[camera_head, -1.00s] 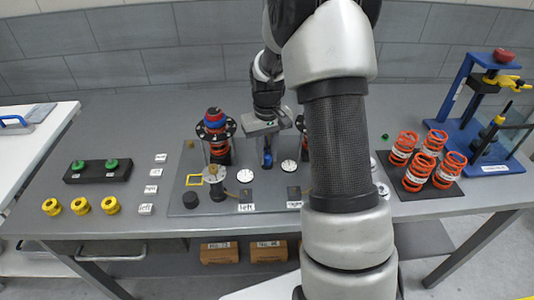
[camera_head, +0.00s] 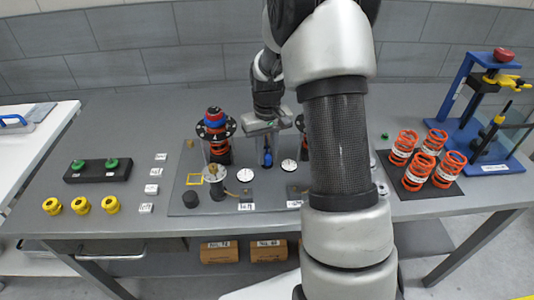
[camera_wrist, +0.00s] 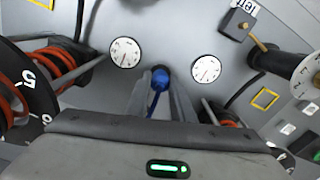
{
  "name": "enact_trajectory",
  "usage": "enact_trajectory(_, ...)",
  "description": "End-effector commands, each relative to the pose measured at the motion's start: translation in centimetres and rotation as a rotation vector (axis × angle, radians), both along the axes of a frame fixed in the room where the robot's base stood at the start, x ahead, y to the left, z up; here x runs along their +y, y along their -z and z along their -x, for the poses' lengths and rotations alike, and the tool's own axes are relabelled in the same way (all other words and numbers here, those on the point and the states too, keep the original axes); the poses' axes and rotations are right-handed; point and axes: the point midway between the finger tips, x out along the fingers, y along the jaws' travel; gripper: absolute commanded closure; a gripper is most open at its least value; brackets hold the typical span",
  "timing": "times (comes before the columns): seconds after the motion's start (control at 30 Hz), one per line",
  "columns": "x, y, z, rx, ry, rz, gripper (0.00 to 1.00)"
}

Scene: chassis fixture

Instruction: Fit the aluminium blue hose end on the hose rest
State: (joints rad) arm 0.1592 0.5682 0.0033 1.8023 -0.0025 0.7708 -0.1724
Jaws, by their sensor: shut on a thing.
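The blue hose end (camera_head: 267,158) is at the middle of the grey fixture plate, under my gripper (camera_head: 267,150). In the wrist view, the blue hose end (camera_wrist: 160,79) lies between the two fingers of my gripper (camera_wrist: 162,88), which is shut on it. A thin blue hose (camera_wrist: 154,103) runs from it back between the fingers. The hose end is low, close to the plate; I cannot tell whether it touches it. I cannot make out the hose rest; my gripper may hide it.
Two round white dials (camera_wrist: 125,53) (camera_wrist: 205,69) flank the gripper. A spring strut with a black numbered disc (camera_head: 216,128) stands close on the left; another is partly behind my arm. Orange springs (camera_head: 424,160) and a blue press (camera_head: 490,110) stand at right. The left bench front is open.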

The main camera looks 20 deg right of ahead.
Motion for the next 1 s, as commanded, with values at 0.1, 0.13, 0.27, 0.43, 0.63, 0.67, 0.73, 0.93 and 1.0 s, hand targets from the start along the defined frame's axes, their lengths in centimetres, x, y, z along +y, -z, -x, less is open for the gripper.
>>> enact_trajectory(0.1,0.0,0.0,-0.01,0.0,0.0,0.0,1.0)
enact_trajectory(0.13,0.0,0.0,0.0,0.0,0.0,0.0,1.0)
enact_trajectory(0.27,0.0,0.07,0.0,0.0,0.0,0.0,1.0)
enact_trajectory(0.43,0.0,0.27,0.0,0.0,0.0,0.0,1.0)
enact_trajectory(0.63,0.0,0.28,0.0,0.0,0.0,0.0,0.57)
enact_trajectory(0.67,0.0,0.28,0.0,0.0,0.0,0.0,0.57)
enact_trajectory(0.73,0.0,0.29,0.0,0.0,0.0,0.0,0.57)
enact_trajectory(0.93,0.0,0.2,0.0,0.0,0.0,0.0,0.57)
enact_trajectory(1.0,0.0,-0.12,-0.01,0.0,0.0,0.0,0.57)
